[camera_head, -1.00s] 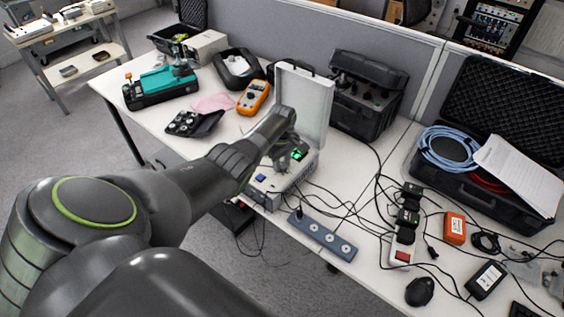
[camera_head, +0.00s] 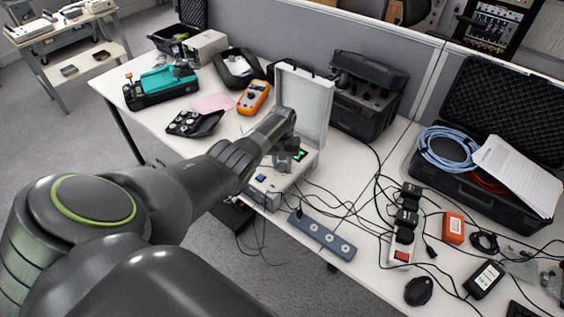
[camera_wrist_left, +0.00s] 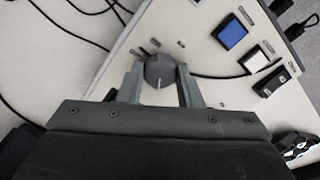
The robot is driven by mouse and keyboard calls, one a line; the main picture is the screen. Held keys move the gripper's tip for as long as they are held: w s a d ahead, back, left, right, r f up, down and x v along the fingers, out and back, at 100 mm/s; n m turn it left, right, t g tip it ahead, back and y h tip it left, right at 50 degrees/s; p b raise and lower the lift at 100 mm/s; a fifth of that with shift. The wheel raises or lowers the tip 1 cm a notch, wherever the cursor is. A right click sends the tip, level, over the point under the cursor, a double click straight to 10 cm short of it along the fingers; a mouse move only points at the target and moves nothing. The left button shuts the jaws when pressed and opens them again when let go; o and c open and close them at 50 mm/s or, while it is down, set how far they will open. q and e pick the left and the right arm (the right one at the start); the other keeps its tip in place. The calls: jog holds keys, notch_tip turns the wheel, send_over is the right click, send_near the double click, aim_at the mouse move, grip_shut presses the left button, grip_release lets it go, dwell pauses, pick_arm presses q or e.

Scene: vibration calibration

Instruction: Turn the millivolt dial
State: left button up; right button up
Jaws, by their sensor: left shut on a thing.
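The millivolt dial (camera_wrist_left: 160,72) is a round dark grey knob with a pale pointer line on a light panel in the left wrist view. My left gripper (camera_wrist_left: 160,82) has a finger on each side of the dial and is shut on it. In the head view my left gripper (camera_head: 284,160) reaches down into the open light-grey calibrator case (camera_head: 303,105), and the arm hides the dial. The case lid stands upright, and a green lit display (camera_head: 300,155) shows beside the gripper. My right gripper is not in view.
A blue button (camera_wrist_left: 232,35) and a white button (camera_wrist_left: 254,60) sit on the panel right of the dial. Cables spread around the case. A power strip (camera_head: 322,236) lies at the table's front edge. An orange multimeter (camera_head: 253,97) and a dark case (camera_head: 365,95) stand nearby.

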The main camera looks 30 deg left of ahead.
pick_arm(q)
jog(key=m, duration=0.3)
jog(key=shift+m, duration=0.4)
jog(key=m, duration=0.3)
jog(key=shift+m, duration=0.3)
jog(key=m, duration=0.3)
jog(key=shift+m, duration=0.3)
jog(key=m, duration=0.3)
jog(key=shift+m+b, duration=0.3)
jog(key=m, duration=0.3)
jog(key=shift+m, duration=0.3)
jog(key=m, duration=0.3)
jog(key=shift+m+b, duration=0.3)
jog(key=shift+b, duration=0.05)
jog(key=m, duration=0.3)
jog(key=shift+m, duration=0.3)
jog(key=shift+m+b, duration=0.35)
jog(key=shift+m, duration=1.45)
